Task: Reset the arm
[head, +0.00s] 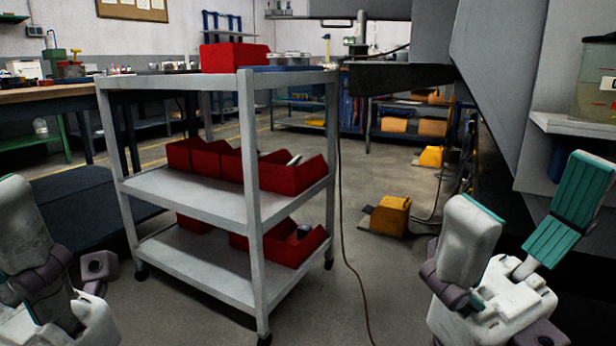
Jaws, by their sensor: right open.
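My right gripper (524,203) is at the lower right, pointing up. Its two fingers with teal pads are spread wide apart, with nothing between them. My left gripper (27,225) is at the lower left, partly cut off by the picture edge. One white finger and part of its palm show. Its other finger does not show clearly, so its opening cannot be judged. I see no object held in its visible part. Both grippers are in front of the trolley, one on each side, apart from it in the picture.
A grey three-shelf trolley (190,194) stands in the middle, carrying several red bins (234,57). A yellow foot pedal (389,214) and a cable lie on the floor. A grey machine (505,90) fills the right. A workbench (48,95) stands at the left.

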